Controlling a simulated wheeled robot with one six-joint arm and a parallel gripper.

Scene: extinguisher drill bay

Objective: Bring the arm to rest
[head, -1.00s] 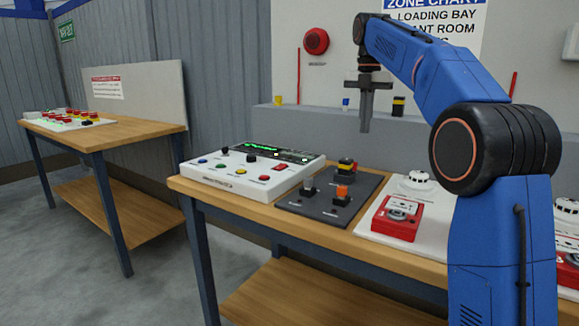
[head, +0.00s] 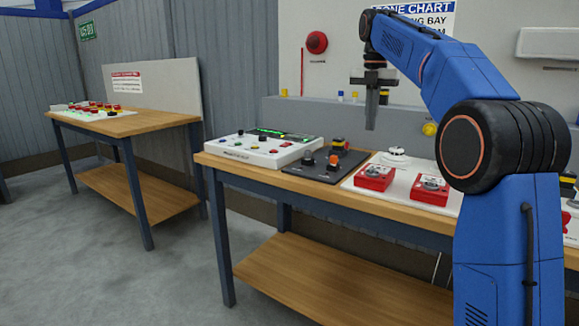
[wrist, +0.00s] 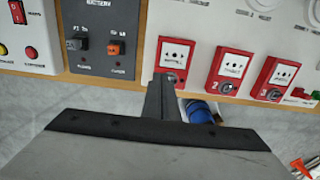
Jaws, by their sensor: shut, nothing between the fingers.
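My gripper (head: 373,112) hangs from my raised blue arm in the head view, pointing down. Its fingers are together, with nothing between them. In the head view it appears in front of the grey ledge behind the workbench, above the bench top. In the wrist view the shut fingers (wrist: 164,98) point toward the front edge of the bench. Their tips overlap the lower left of a red call point (wrist: 172,56) in the picture. I cannot tell the gap, but the head view shows the gripper well above the bench.
The workbench (head: 300,189) carries a white control panel (head: 262,149), a dark switch plate (head: 322,165) and red call points (head: 374,178). A second bench (head: 120,124) stands at the left. Grey floor (head: 85,235) between them is clear. A blue object (wrist: 200,111) lies below the bench edge.

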